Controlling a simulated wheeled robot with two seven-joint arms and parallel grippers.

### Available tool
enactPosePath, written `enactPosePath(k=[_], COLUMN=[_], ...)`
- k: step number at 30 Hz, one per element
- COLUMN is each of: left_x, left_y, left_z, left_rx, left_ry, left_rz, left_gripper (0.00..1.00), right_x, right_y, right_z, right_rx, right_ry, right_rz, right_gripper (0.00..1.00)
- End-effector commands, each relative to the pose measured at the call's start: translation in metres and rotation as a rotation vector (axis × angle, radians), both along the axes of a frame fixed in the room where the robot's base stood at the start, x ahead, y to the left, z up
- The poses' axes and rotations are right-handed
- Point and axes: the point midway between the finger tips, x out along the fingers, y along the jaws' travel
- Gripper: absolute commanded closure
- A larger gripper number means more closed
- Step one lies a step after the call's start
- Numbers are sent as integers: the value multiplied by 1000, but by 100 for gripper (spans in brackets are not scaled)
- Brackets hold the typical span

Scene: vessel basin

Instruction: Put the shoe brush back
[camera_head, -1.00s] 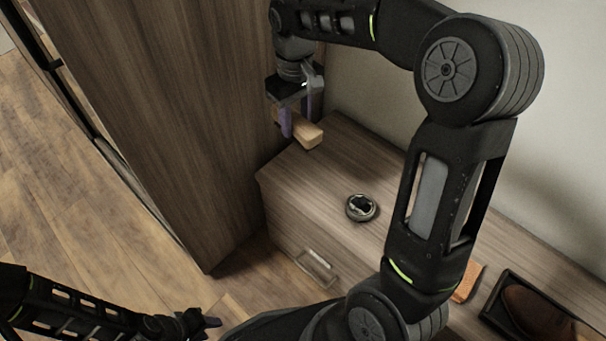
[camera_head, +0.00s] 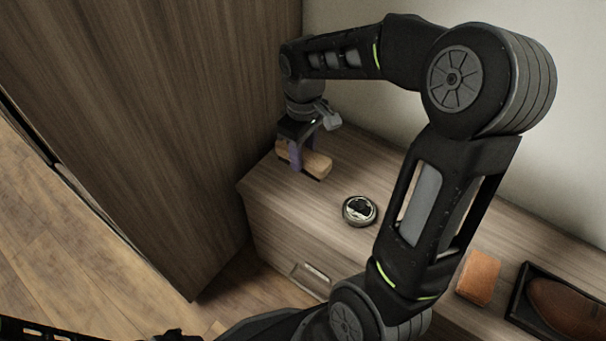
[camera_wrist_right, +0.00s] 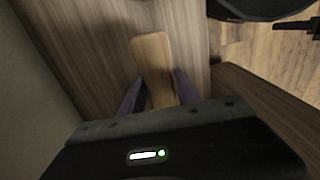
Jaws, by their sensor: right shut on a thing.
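The shoe brush (camera_head: 318,165) is a light wooden block at the far left end of the cabinet top. My right gripper (camera_head: 296,158) points down and is shut on it, with its purple fingers on either side. In the right wrist view the brush (camera_wrist_right: 153,62) sticks out between the fingers of the gripper (camera_wrist_right: 160,92). I cannot tell whether the brush touches the cabinet top (camera_head: 300,205). My left gripper (camera_head: 172,336) shows only as a dark bit at the bottom edge, and its jaws cannot be made out.
A round tin (camera_head: 359,210) stands on the cabinet top, right of the brush. An orange-brown block (camera_head: 479,277) and a dark tray (camera_head: 517,303) with a brown shoe (camera_head: 568,309) are farther right. A tall wooden panel (camera_head: 150,120) rises close on the left.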

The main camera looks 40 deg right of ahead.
Motion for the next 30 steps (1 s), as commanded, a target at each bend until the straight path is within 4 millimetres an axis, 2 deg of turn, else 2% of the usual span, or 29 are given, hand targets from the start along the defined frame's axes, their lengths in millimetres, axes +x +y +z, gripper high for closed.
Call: enactPosePath(k=[2, 10, 13, 22, 30], left_x=[1, 1, 2, 5, 5], left_y=[1, 1, 1, 0, 0], left_z=[-5, -4, -7, -27, -26], left_rx=[1, 1, 1, 3, 3], left_ry=[-2, -3, -3, -13, -14], left_rz=[2, 3, 3, 8, 8], left_gripper=[64, 64, 64, 64, 64], right_x=[0, 0, 0, 0, 0], right_y=[0, 0, 0, 0, 0], right_z=[-10, -10, -15, -58, -59], right_rx=[0, -1, 0, 0, -1], right_ry=[0, -1, 1, 1, -1], right_rz=[0, 0, 0, 0, 0], right_gripper=[94, 94, 94, 94, 94])
